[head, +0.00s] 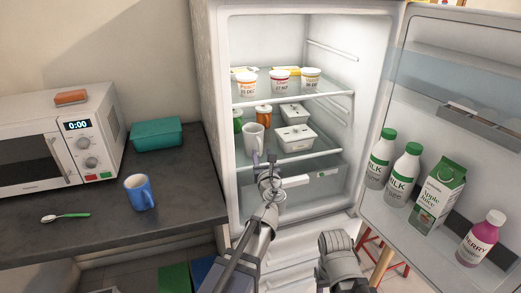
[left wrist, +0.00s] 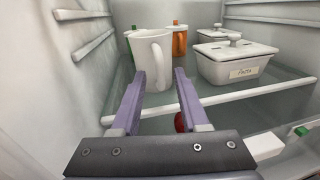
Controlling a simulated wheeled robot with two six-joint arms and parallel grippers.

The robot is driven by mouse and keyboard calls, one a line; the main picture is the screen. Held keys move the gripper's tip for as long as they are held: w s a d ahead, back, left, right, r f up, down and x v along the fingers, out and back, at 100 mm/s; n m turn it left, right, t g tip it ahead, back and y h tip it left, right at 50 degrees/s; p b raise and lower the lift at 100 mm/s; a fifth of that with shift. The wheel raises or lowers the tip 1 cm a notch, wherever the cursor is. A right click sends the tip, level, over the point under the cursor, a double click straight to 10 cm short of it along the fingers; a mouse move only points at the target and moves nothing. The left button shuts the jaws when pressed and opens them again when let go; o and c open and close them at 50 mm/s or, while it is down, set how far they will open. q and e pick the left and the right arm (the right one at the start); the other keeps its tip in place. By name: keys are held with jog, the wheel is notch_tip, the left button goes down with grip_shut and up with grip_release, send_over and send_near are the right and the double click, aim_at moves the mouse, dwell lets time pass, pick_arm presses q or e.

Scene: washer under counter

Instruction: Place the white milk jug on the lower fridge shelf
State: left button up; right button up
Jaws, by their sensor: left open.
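The white milk jug (head: 254,137) stands upright on the lower glass shelf (head: 308,160) of the open fridge, near the shelf's front left. In the left wrist view the jug (left wrist: 150,52) is just beyond my fingertips, with its handle toward the right. My left gripper (head: 264,160) is open and empty in front of the shelf. In the left wrist view its two fingers (left wrist: 158,78) point at the jug's lower part, and I see no grip on it. Part of my right arm shows at the bottom centre of the head view, but its gripper fingers do not show.
Green and orange containers (head: 264,116) and white lidded boxes (head: 295,138) share the lower shelf. Labelled tubs (head: 281,82) stand on the shelf above. The open fridge door (head: 410,75) holds bottles and a carton (head: 438,195). A counter (head: 100,225) with a blue mug (head: 139,192) is left.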

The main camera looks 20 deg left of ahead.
pick_arm(q)
jog(key=v, duration=0.7)
jog(key=shift+s, duration=0.15)
jog(key=s+f+n+g, duration=0.8)
jog(key=f+n, duration=0.5)
jog(key=n, duration=0.4)
jog(key=s+d+f+n+g+h, duration=0.3)
jog(key=s+d+f+n+g, duration=0.1)
jog(key=s+d+n, duration=0.1)
jog(key=s+d+f+n+g+h, duration=0.3)
jog(key=s+d, duration=0.4)
jog(key=s, duration=0.3)
notch_tip(320, 180, down, 2)
jog(key=shift+s+d+n+g, duration=0.35)
jog(key=shift+n+g, duration=0.45)
jog(key=shift+n, duration=0.4)
jog(key=shift+w, duration=0.1)
notch_tip(320, 180, up, 11)
jog(key=p, duration=1.1)
